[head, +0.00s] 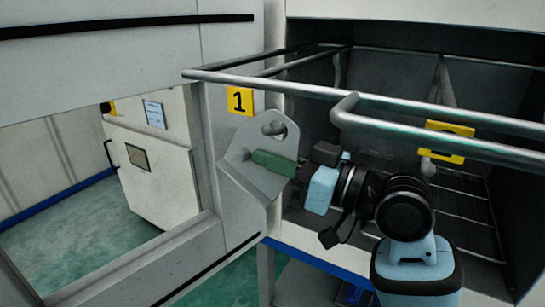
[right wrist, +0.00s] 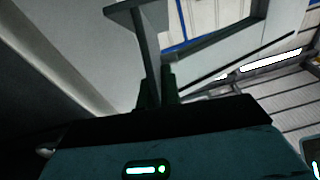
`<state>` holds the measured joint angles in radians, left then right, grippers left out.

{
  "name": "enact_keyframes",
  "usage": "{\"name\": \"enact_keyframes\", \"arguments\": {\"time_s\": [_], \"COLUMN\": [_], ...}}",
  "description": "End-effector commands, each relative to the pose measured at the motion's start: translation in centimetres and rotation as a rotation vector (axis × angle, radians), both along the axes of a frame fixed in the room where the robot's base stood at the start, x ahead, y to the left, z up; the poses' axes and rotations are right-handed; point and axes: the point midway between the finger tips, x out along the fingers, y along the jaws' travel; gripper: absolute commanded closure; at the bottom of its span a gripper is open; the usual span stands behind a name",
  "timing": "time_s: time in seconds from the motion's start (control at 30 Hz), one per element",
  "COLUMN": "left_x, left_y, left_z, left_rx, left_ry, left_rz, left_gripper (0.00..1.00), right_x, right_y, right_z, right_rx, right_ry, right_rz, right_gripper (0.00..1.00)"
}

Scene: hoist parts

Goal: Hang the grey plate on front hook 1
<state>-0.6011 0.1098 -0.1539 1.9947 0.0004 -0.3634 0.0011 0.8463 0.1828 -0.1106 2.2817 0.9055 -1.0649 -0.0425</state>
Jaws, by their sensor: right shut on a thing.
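The grey plate (head: 237,158) is a bent sheet with a hole near its top corner. It is held up in front of the rack's left post, just below the yellow label 1 (head: 240,101). My right gripper (head: 274,163) is shut on the plate, its green finger lying flat along the plate's face. In the right wrist view the plate (right wrist: 147,45) shows nearly edge-on between the fingers (right wrist: 157,92). A rounded grey tip, apparently front hook 1 (head: 273,128), shows at the plate's hole. I cannot tell whether it passes through or sits behind. My left gripper is not in view.
A metal rail (head: 300,88) crosses above the plate and gripper, and a second bent rail (head: 440,125) runs to the right. Another yellow label (head: 450,142) with a grey hook (head: 427,165) is at right. A white cabinet (head: 155,160) stands behind, at left.

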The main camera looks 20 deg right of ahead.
Motion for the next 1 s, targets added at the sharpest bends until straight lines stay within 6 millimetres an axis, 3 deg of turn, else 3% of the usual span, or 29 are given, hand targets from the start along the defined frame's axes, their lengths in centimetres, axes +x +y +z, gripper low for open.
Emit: {"name": "enact_keyframes", "arguments": {"time_s": [1.0], "left_x": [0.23], "left_y": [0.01], "left_z": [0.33], "left_rx": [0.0], "left_ry": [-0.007], "left_rz": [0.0], "left_gripper": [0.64], "right_x": [-0.08], "right_y": [-0.24], "right_z": [-0.6], "right_rx": [0.003], "right_ry": [-0.006], "right_rz": [0.0], "right_gripper": [1.0]}}
